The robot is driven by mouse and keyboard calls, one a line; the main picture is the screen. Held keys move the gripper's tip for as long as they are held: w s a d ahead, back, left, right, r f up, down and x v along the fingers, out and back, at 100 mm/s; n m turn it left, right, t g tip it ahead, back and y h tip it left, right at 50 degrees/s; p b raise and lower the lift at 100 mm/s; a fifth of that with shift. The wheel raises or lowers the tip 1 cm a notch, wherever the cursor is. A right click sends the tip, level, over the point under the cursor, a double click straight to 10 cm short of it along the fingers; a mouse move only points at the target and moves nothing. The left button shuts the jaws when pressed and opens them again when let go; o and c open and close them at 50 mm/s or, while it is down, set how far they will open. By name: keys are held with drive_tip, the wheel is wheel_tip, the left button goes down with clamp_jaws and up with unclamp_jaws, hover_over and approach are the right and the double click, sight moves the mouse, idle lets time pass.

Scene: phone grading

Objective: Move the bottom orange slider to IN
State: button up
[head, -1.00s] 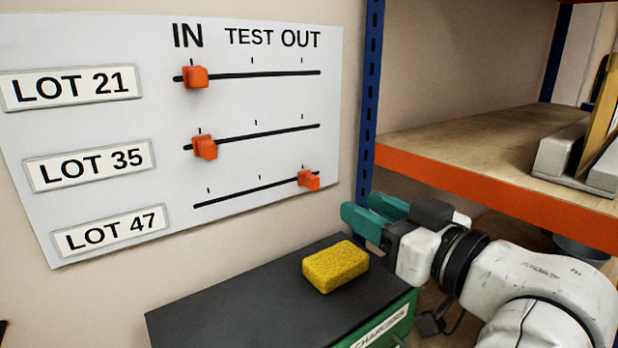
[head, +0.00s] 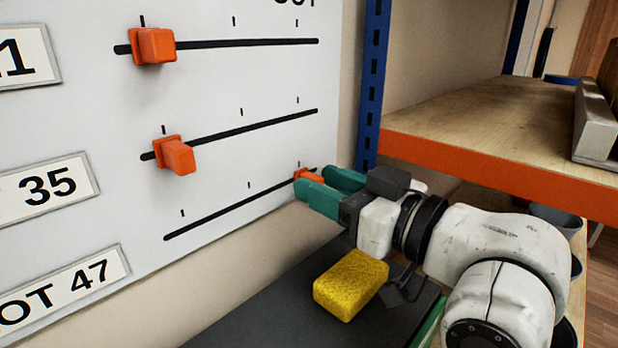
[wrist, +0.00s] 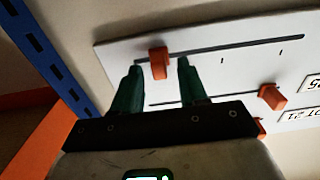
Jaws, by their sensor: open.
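The bottom orange slider (head: 304,174) sits at the right, OUT end of the lowest slot (head: 225,211) on the white board, in the LOT 47 row. My gripper (head: 314,185) is at this slider with its green fingers open, partly hiding it in the head view. In the wrist view, which shows the board upside down, the slider (wrist: 158,62) stands in the gap between the two fingertips (wrist: 157,68), nearer the left finger. I cannot tell whether a finger touches it.
The middle slider (head: 176,155) and top slider (head: 153,46) are at the left of their slots. A blue post (head: 372,80) and a shelf with an orange edge (head: 490,175) stand right of the board. A yellow sponge (head: 350,285) lies on a dark surface below my gripper.

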drive_tip(key=shift+c, duration=0.2)
clamp_jaws()
idle(0.6)
